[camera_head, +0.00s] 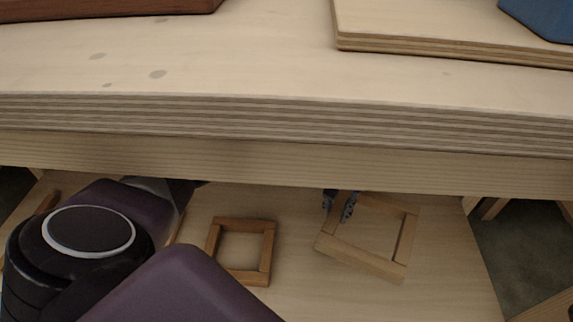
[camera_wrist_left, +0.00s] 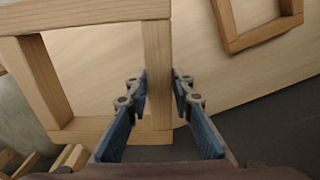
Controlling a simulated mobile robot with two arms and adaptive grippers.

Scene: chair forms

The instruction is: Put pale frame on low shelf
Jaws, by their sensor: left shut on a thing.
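The pale frame (camera_head: 362,258), a square of light wooden bars, is over the low shelf (camera_head: 455,275) in the head view, turned at an angle. My left gripper (camera_head: 340,206) is at its left bar. In the left wrist view the fingers (camera_wrist_left: 161,88) are shut on one bar of the pale frame (camera_wrist_left: 157,55), one finger on each side. I cannot tell whether the frame touches the shelf. My right gripper is not in view.
A browner wooden frame (camera_head: 241,222) lies on the shelf to the left; it also shows in the left wrist view (camera_wrist_left: 262,36). A thick plywood top (camera_head: 250,70) overhangs the shelf, limiting room above. Bare shelf lies between the frames.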

